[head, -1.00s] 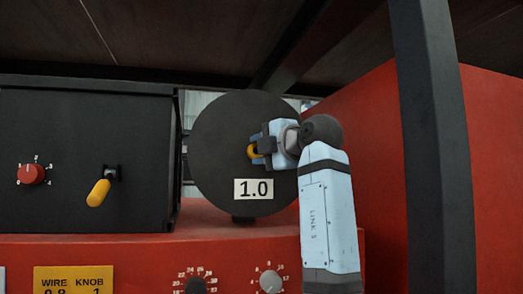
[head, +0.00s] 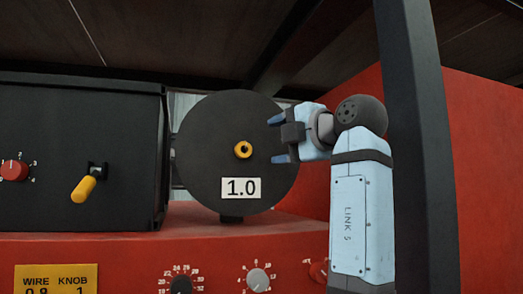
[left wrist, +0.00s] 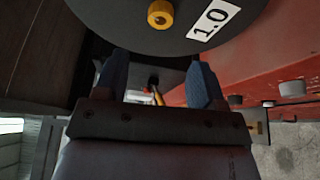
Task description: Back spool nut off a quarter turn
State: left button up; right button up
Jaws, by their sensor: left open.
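The yellow spool nut (head: 243,149) sits at the middle of the round black spool (head: 205,165), which carries a white "1.0" label (head: 241,188). The nut also shows at the top of the left wrist view (left wrist: 160,14). My left gripper (head: 278,139) is open and empty, to the right of the nut and clear of it. In the left wrist view its two blue fingers (left wrist: 160,76) stand wide apart with nothing between them. How far the nut is turned cannot be read. My right gripper is not in view.
A dark upright post (head: 420,150) stands right of my arm, before a red wall (head: 485,160). A black box (head: 75,140) with a yellow lever (head: 84,188) and a red knob (head: 14,170) is at left.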

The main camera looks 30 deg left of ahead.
pick_arm(q)
jog(key=shift+v, duration=1.9)
